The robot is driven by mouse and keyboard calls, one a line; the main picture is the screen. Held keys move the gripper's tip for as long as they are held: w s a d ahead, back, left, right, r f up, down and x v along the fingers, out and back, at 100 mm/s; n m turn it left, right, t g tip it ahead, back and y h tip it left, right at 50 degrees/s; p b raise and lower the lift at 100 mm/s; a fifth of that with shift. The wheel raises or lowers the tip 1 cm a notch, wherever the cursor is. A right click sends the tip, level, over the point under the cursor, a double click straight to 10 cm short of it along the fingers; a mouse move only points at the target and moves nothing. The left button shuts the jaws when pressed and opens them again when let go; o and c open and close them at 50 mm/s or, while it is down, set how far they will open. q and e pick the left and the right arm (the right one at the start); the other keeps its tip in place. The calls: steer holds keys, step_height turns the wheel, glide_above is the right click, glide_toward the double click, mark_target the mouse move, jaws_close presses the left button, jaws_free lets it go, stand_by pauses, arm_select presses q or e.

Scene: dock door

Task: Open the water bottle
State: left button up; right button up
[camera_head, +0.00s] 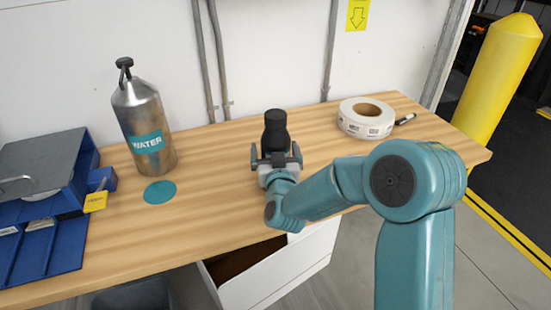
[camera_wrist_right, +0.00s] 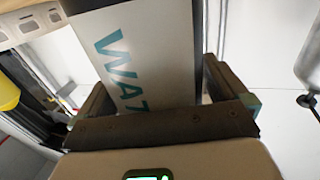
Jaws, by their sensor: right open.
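A metal bottle (camera_head: 150,120) with a teal WATER label and a black cap with a loop stands upright at the left of the wooden table. A second bottle (camera_head: 275,130), with a black top, stands near the table's middle. Its lower part is hidden behind my right gripper (camera_head: 275,158). In the right wrist view a pale surface (camera_wrist_right: 145,50) with teal letters "WA" and part of a third lies between the open fingers of that gripper (camera_wrist_right: 160,100). I cannot tell whether the fingers touch it. My left gripper is out of view.
A teal disc (camera_head: 160,192) lies before the metal bottle. A blue case (camera_head: 70,245) with a yellow tag (camera_head: 96,202) is at far left. An open white drawer (camera_head: 290,275) juts out below the table edge.

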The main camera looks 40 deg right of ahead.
steer(key=shift+w+d, duration=0.1)
steer(key=c, duration=1.2)
step_height(320, 180, up, 20)
steer(key=p, duration=0.5)
steer(key=shift+r+p, duration=0.1)
steer(key=shift+p, duration=0.2)
steer(key=o, duration=0.4)
steer(key=c, duration=0.6)
